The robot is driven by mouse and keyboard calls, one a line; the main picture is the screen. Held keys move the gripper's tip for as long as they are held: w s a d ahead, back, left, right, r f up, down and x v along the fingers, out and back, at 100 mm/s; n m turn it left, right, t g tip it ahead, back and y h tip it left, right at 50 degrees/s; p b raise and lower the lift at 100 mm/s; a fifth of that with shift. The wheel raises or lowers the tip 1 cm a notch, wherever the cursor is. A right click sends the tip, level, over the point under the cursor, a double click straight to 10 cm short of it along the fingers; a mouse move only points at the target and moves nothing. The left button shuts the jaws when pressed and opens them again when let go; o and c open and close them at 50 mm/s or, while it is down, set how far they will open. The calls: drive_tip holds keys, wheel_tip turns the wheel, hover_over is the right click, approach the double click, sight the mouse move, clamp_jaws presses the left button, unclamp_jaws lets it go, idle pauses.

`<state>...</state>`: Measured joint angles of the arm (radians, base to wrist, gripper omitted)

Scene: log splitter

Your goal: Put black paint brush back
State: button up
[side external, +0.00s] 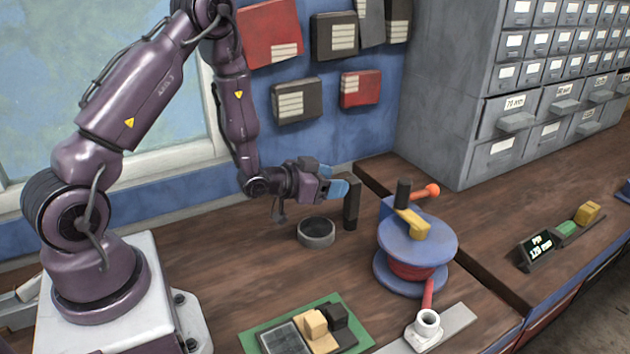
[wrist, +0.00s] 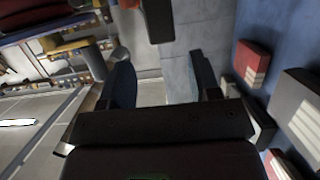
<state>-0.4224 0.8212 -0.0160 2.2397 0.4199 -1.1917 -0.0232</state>
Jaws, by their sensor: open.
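A black upright bar (side external: 351,205), which looks like the black paint brush, stands on the bench just right of a round dark grey cup (side external: 316,233). It is outside the cup. My gripper (side external: 340,183) is open and level, with its blue fingertips at the upper part of the bar. The fingers partly overlap it in the side view, so I cannot tell if they touch. In the wrist view, a dark block (wrist: 157,20), probably the same bar, shows ahead in the gap of my open gripper (wrist: 163,80). No bristles can be made out.
A blue and red spool device (side external: 415,245) with a yellow block and an orange-knobbed lever stands to the right. A green tray (side external: 255,340) with small blocks is in front. Grey drawers (side external: 480,110) stand behind. The bench left of the cup is clear.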

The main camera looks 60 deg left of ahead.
drive_tip(key=s+d+r+g+y, duration=0.1)
drive_tip(key=s+d+r+g, duration=0.15)
drive_tip(key=r, duration=0.55)
drive_tip(key=s+d+r+g+y, duration=0.1)
drive_tip(key=s+r+g, duration=0.1)
drive_tip(key=s+r, duration=0.35)
drive_tip(key=s+d+r+g+h, duration=0.1)
drive_tip(key=s+d+r+g, duration=0.1)
drive_tip(key=s+d+r, duration=0.2)
drive_tip(key=s+d+r+g+h, duration=0.1)
drive_tip(key=s+d+r, duration=0.3)
drive_tip(key=s, duration=0.7)
drive_tip(key=shift+s+r+g, duration=0.15)
drive_tip(key=shift+r+g, duration=0.3)
drive_tip(key=shift+g, duration=0.3)
